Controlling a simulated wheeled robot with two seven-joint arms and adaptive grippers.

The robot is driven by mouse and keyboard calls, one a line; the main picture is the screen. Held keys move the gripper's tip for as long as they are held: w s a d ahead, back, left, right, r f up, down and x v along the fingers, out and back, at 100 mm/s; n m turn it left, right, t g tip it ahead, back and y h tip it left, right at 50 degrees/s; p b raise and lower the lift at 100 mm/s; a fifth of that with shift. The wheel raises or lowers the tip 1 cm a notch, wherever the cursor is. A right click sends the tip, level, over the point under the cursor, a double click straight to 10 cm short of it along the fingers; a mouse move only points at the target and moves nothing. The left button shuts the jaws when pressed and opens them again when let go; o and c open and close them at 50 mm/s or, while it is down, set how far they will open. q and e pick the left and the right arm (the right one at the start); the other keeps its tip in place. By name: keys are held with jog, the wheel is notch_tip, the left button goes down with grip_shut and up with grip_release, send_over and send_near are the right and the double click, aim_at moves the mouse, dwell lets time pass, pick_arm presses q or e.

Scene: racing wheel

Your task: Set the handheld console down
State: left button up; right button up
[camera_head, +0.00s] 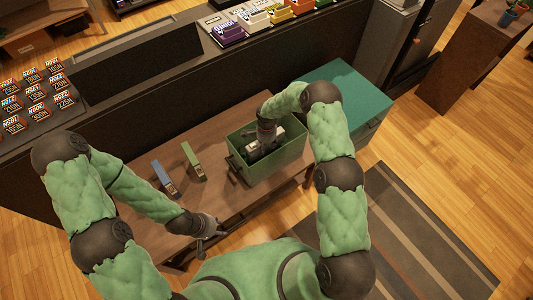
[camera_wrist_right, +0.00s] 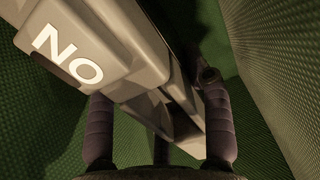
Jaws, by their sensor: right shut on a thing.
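The handheld console (camera_head: 252,148) is a light grey, boxy thing inside the green bin (camera_head: 278,170). In the right wrist view, the console (camera_wrist_right: 115,50) shows white letters "NO" and lies slanted between the fingers. My right gripper (camera_wrist_right: 160,125) is shut on it, reaching down into the bin; its fingertips are partly hidden in the head view. The bin's textured green walls and floor surround the console; I cannot tell whether it touches the floor. My left gripper (camera_head: 208,230) is over the near edge of the brown table, away from the bin; its fingers are too small to read.
On the brown table (camera_head: 225,110), a blue case (camera_head: 164,178) and a green case (camera_head: 193,161) stand left of the bin. A teal cabinet (camera_head: 350,90) is to the right. A dark counter with labelled boxes (camera_head: 38,95) runs behind.

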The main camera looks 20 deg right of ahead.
aim_at(267, 150)
jog(key=shift+w+d+f, duration=0.1)
jog(key=shift+w+f, duration=0.05)
jog(key=shift+f, duration=0.5)
notch_tip(267, 150, down, 4)
jog(key=shift+r+b, duration=0.2)
jog(key=shift+b, duration=0.65)
jog(key=shift+r, duration=0.1)
jog(key=shift+f, duration=0.25)
jog(key=o, duration=1.4)
jog(key=shift+o, duration=0.2)
jog(key=shift+r, duration=0.2)
